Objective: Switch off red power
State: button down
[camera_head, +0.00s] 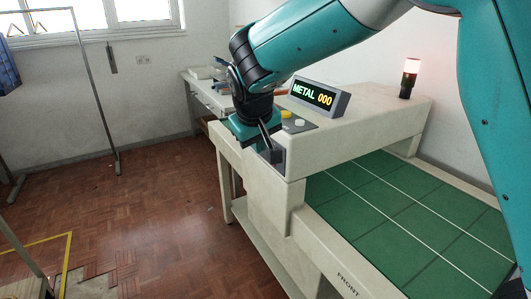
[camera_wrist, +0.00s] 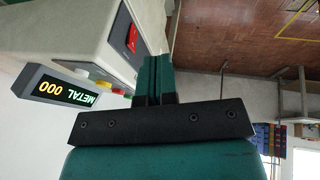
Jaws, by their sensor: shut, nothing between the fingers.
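The red power switch (camera_wrist: 132,39) is a red rocker with a small pale mark, set in a dark frame on the cream end face of the machine (camera_wrist: 75,25). It shows in the wrist view, upper left of my fingertips. In the head view my arm and gripper hide it. My gripper (camera_wrist: 153,60) is shut and empty, its teal fingers together just right of and below the switch. I cannot tell whether they touch the machine. In the head view my gripper (camera_head: 268,142) is at the machine's near left corner.
A display (camera_head: 318,96) reads METAL 000. A yellow button (camera_head: 286,114) and a pale button (camera_head: 299,122) lie beside my gripper. A lamp (camera_head: 411,68) glows at the back right. The green belt (camera_head: 410,205) is empty. Floor to the left is mostly open.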

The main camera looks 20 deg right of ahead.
jog(key=w+a+f+m+t+h, duration=0.1)
jog(key=w+a+f+h, duration=0.1)
jog(key=w, duration=0.5)
jog(key=shift+w+f+m+t+h, duration=0.2)
jog(key=shift+f+m+t+h, duration=0.1)
jog(key=shift+f+h, duration=0.3)
jog(key=shift+f, duration=0.15)
jog(key=w+d+f+p, duration=0.3)
jog(key=w+d+f, duration=0.3)
jog(key=d+f, duration=0.1)
jog(key=shift+d, duration=0.25)
jog(key=shift+w+a, duration=0.1)
